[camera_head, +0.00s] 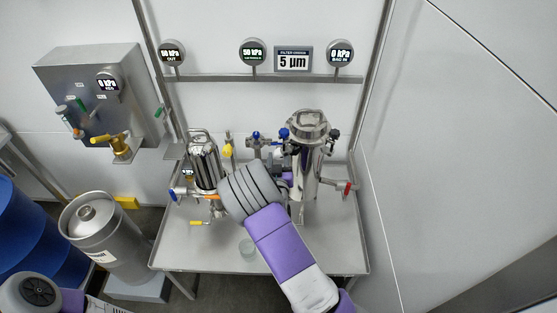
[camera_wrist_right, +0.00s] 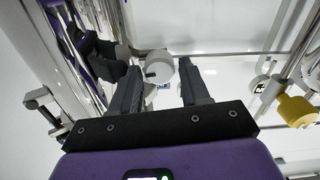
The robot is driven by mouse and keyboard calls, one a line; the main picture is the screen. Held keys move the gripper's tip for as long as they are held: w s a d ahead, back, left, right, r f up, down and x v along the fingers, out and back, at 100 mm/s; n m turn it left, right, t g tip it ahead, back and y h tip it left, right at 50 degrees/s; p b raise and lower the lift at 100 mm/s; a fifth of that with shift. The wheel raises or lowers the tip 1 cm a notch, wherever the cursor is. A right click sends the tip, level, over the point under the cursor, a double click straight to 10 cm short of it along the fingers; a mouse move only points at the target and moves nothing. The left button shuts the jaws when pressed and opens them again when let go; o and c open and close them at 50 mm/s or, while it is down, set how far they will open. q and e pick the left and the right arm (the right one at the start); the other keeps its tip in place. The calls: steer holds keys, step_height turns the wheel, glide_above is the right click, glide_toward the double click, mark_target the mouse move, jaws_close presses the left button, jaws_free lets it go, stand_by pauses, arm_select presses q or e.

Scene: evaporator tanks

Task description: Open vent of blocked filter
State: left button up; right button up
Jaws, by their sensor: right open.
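Two filter housings stand on the steel table: a slim ribbed one (camera_head: 205,165) at left and a larger steel one (camera_head: 306,160) with a clamped lid at right. Small dark knobs and a blue handle (camera_head: 284,133) sit near the larger housing's top; I cannot tell which is the vent. My right arm reaches over the table between the housings, its wrist hiding part of the pipework. In the right wrist view, my right gripper (camera_wrist_right: 162,68) is open, with a light grey round part (camera_wrist_right: 158,70) visible between or beyond its fingers; contact is unclear. My left gripper is out of view.
Several gauges (camera_head: 252,52) and a 5 µm sign (camera_head: 293,59) are on the back rail. A red-handled valve (camera_head: 348,188) is at right, a yellow knob (camera_head: 227,151) near the left housing. A keg (camera_head: 98,228) and blue drum (camera_head: 30,225) stand left.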

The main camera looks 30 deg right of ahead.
steer(key=shift+c, duration=0.2)
steer(key=c, duration=0.7)
steer(key=shift+f+m+b, duration=0.1)
steer(key=shift+m+b, duration=0.3)
steer(key=shift+b, duration=0.1)
steer(key=shift+m, duration=0.4)
steer(key=o, duration=0.7)
steer(key=shift+o, duration=0.2)
